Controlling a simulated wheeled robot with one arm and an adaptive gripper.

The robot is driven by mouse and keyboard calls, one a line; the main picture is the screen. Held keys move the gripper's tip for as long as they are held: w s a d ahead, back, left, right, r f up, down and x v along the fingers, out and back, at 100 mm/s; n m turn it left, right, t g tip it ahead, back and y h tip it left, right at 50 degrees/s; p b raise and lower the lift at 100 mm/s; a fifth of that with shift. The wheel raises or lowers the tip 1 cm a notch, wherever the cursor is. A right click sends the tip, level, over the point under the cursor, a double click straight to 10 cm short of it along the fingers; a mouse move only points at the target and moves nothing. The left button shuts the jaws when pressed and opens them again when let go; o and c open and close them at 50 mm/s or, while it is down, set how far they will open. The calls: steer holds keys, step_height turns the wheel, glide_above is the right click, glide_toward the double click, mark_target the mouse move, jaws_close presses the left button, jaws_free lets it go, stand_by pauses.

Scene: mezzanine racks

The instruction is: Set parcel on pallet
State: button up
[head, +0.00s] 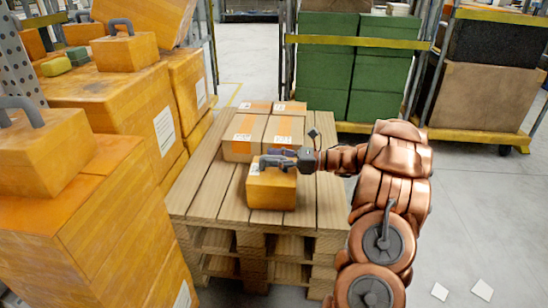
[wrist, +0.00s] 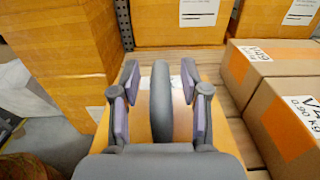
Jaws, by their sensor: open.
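The orange parcel (head: 271,190) with a grey handle sits on the wooden pallet (head: 222,197), near its front edge. My gripper (head: 277,160) is at the top of this parcel. In the wrist view, the two fingers of my gripper (wrist: 160,82) are spread apart, one on each side of the grey handle (wrist: 161,110), with gaps between. Much of the parcel's top is hidden by my gripper in both views.
Several brown cartons (head: 243,137) with orange tape stand behind the parcel on the pallet. Stacked orange boxes (head: 128,105), some with handles, crowd the left side. A rack with green crates (head: 325,65) stands behind. The pallet's front left is bare.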

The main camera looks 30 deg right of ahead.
steer(key=p+v, duration=0.3)
steer(key=v, duration=0.9)
steer(key=w+r+m+t+h, duration=0.1)
steer(key=w+r+m+h, duration=0.4)
steer(key=w+m+h, duration=0.4)
steer(key=w+r+m+t+h, duration=0.2)
steer(key=w+r+m+h, duration=0.4)
steer(key=w+m, duration=0.45)
steer(key=s+a+f+m+g, duration=0.3)
steer(key=s+a+m+g, duration=0.3)
steer(key=s+a, duration=0.5)
steer(key=s+a+f+m+g+y, duration=0.1)
steer(key=s+a+f+m+g, duration=0.3)
steer(key=s+a+m, duration=0.7)
steer(key=s+a+f+m+g, duration=0.4)
steer(key=s+a+m+g, duration=0.4)
steer(key=s, duration=2)
steer(key=a+m, duration=0.1)
steer(key=a, duration=0.3)
steer(key=shift+y, duration=0.3)
steer(key=shift+s, duration=0.1)
